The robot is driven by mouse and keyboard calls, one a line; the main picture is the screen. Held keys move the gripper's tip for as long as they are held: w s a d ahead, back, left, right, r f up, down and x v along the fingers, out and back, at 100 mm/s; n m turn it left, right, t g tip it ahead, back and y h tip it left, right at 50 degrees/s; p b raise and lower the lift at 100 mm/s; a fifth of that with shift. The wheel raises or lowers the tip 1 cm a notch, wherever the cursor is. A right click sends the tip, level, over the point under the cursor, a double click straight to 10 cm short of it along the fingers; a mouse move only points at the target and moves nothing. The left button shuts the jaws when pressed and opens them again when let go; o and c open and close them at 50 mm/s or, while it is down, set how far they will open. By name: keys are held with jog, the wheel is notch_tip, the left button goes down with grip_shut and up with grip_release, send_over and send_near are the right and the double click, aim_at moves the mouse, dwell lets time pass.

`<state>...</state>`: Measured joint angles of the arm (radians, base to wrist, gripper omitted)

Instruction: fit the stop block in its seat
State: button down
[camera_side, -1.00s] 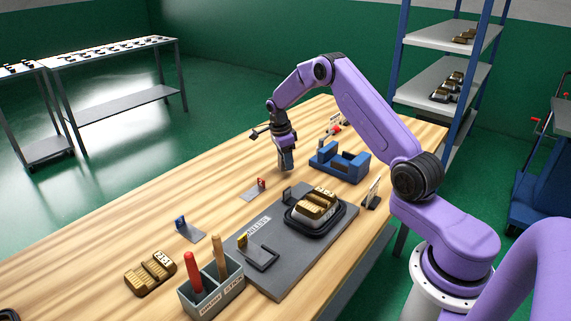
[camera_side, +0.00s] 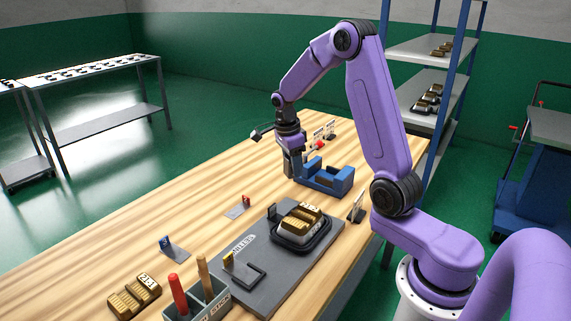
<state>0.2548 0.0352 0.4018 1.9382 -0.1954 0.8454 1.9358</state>
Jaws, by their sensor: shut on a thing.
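My gripper (camera_side: 291,172) points down at the left end of the blue fixture (camera_side: 333,181), close to it or overlapping it in this view. It is shut on a small greyish piece, which I take to be the stop block; the fingers hide most of it. I cannot tell whether the piece touches the fixture or the table. The blue fixture is a low holder with raised ends and a gap in its middle. Which recess is the seat is not clear from this view.
A dark plate (camera_side: 283,268) carries a black tray (camera_side: 322,238) with golden-brown blocks and a bracket. In front are a golden block (camera_side: 135,297) and a grey bin (camera_side: 208,304) with red and tan handles. Small red-tabbed (camera_side: 238,208) and blue-tabbed (camera_side: 174,248) stands sit left.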

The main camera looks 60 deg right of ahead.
jog(key=shift+s+a+r, duration=0.15)
jog(key=shift+s+r, duration=0.15)
jog(key=shift+s, duration=0.15)
jog(key=shift+s+r, duration=0.15)
jog(key=shift+r, duration=3.4)
